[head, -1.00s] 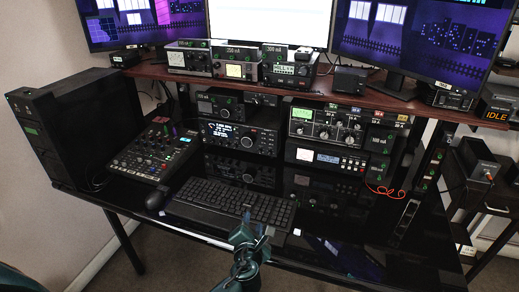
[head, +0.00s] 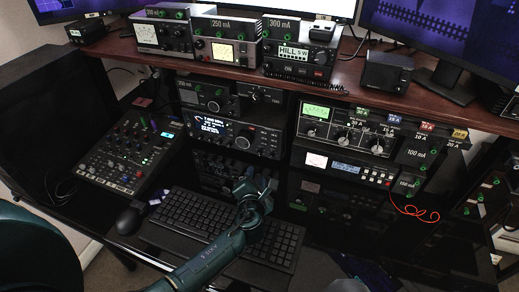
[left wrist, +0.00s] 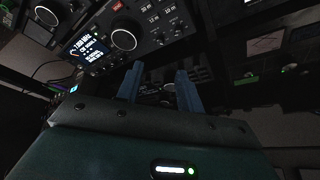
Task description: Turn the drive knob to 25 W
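A black radio transceiver (head: 230,138) sits under the shelf, with a lit display, a large round knob and several smaller knobs. It also shows in the left wrist view (left wrist: 150,15), with its display at left and the large knob beside it. I cannot read which knob is the drive knob. A small meter box (head: 299,58) on the shelf reads "HILL 5 W". My left gripper (head: 256,186) is above the keyboard, in front of and below the transceiver. In the left wrist view its blue fingers (left wrist: 158,88) are apart with nothing between them. My right gripper is out of view.
The keyboard (head: 187,217) lies under my left forearm, with a mouse (head: 129,221) at its left. A mixer (head: 130,150) stands left of the transceiver. An amplifier with several knobs (head: 345,135) is at right. The wooden shelf edge (head: 220,75) overhangs the radios.

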